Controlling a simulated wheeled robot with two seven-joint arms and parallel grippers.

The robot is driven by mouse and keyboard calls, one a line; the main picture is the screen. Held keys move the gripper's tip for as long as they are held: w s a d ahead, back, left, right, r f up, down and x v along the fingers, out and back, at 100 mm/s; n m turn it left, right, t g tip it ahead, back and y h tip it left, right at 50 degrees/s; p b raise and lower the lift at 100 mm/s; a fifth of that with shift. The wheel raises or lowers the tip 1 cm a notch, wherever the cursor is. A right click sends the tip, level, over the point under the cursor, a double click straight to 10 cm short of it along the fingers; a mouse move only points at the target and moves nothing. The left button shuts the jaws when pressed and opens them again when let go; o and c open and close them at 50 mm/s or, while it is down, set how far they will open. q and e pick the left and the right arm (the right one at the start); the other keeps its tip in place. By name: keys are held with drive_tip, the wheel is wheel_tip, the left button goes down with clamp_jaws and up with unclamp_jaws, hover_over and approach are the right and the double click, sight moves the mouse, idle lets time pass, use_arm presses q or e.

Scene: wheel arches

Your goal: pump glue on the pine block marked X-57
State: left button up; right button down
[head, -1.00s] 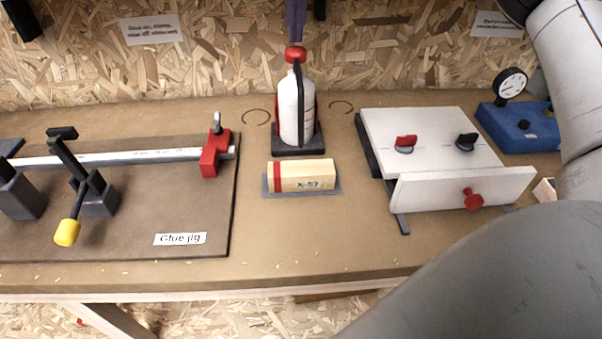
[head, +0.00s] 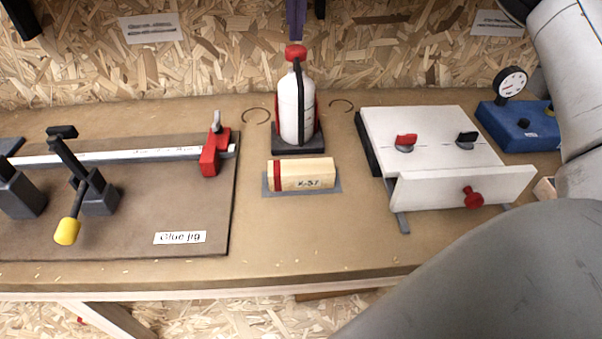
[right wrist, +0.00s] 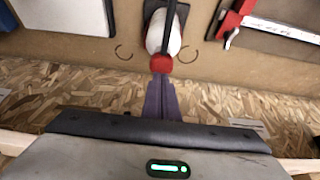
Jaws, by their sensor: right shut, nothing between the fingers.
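The pine block (head: 312,174) lies on a grey pad in the middle of the bench; it has a red stripe and a blurred mark that reads like X-57. The white glue bottle (head: 288,108) with a red pump head (head: 296,52) stands upright on a dark base just behind the block. It also shows in the right wrist view (right wrist: 176,44). My right gripper (head: 296,38) has purple fingers, shut and empty, pointing down right above the pump head; I cannot tell whether they touch it. They also show in the right wrist view (right wrist: 161,78). My left gripper is out of view.
A glue jig board (head: 130,225) with clamps fills the left. A white fixture (head: 430,135) with red and black knobs stands right of the bottle, with a blue gauge block (head: 520,128) behind it. My right arm covers the right side. Bench in front of the block is clear.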

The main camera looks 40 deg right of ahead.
drive_tip(key=shift+f, duration=0.15)
idle(0.5)
drive_tip(key=shift+f+b, duration=0.65)
drive_tip(key=shift+f, duration=0.6)
drive_tip(key=shift+r, duration=0.1)
wheel_tip(320, 180, up, 5)
drive_tip(key=p, duration=0.5)
drive_tip(key=shift+r+p, duration=0.4)
drive_tip(key=shift+r, duration=1.6)
